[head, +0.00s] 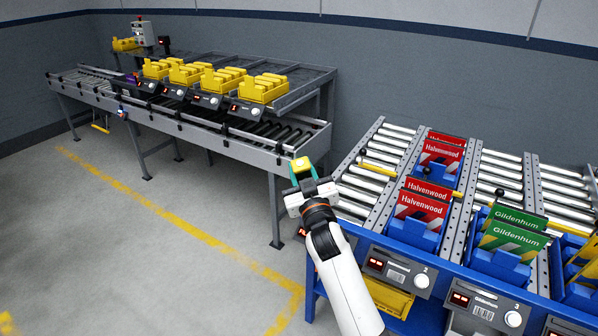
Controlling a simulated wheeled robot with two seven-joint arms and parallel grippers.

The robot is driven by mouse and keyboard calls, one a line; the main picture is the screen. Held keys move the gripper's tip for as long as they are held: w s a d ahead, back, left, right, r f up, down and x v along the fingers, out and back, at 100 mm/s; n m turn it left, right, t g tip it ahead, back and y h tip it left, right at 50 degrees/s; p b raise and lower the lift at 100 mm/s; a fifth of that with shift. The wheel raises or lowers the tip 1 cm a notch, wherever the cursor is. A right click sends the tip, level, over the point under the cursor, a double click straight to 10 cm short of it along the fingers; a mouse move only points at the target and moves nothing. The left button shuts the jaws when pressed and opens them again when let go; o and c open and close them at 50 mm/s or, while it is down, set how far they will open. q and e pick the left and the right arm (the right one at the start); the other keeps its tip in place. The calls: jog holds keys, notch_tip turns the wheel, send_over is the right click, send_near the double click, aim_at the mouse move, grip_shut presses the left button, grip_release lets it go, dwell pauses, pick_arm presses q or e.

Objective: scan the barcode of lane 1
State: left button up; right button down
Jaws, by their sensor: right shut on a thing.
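My right gripper (308,184) is shut on a small yellow and teal device (301,168), which looks like a hand scanner. It is held up in front of the left end of the blue roller rack (428,258). The leftmost lane (372,170), which I take as lane 1, shows bare rollers. Part of its front panel with a red display (301,232) shows left of my arm; its barcode is hidden behind my arm or not visible. The panel to the right (397,270) is marked 2 and carries a small white label. My left gripper is out of view.
Red Halvenwood packs (421,205) and green Gildenhum packs (512,240) stand in blue holders on the rack. A yellow tray (390,298) sits under the lane 2 panel. A conveyor with yellow bins (263,88) runs along the back wall. The floor at left is clear.

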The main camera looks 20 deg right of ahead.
jog(key=shift+w+d+f+b, duration=0.15)
jog(key=shift+f+b, duration=0.15)
jog(key=shift+f, duration=0.2)
jog(key=shift+w+d+f+b, duration=0.15)
jog(key=shift+f+b, duration=0.15)
jog(key=shift+f, duration=0.15)
jog(key=shift+w+a, duration=0.1)
jog(key=shift+a, duration=0.05)
dwell(1.0)
jog(key=shift+w+a+b, duration=0.25)
jog(key=shift+w+b, duration=0.05)
jog(key=shift+w+a, duration=0.1)
jog(key=shift+w, duration=0.1)
dwell(1.8)
jog(key=shift+w+a+b, duration=0.25)
jog(key=shift+b, duration=0.05)
jog(key=shift+s+d+p, duration=0.2)
jog(key=shift+p, duration=0.1)
dwell(1.3)
jog(key=shift+s+d, duration=0.2)
jog(key=shift+s, duration=0.1)
dwell(0.6)
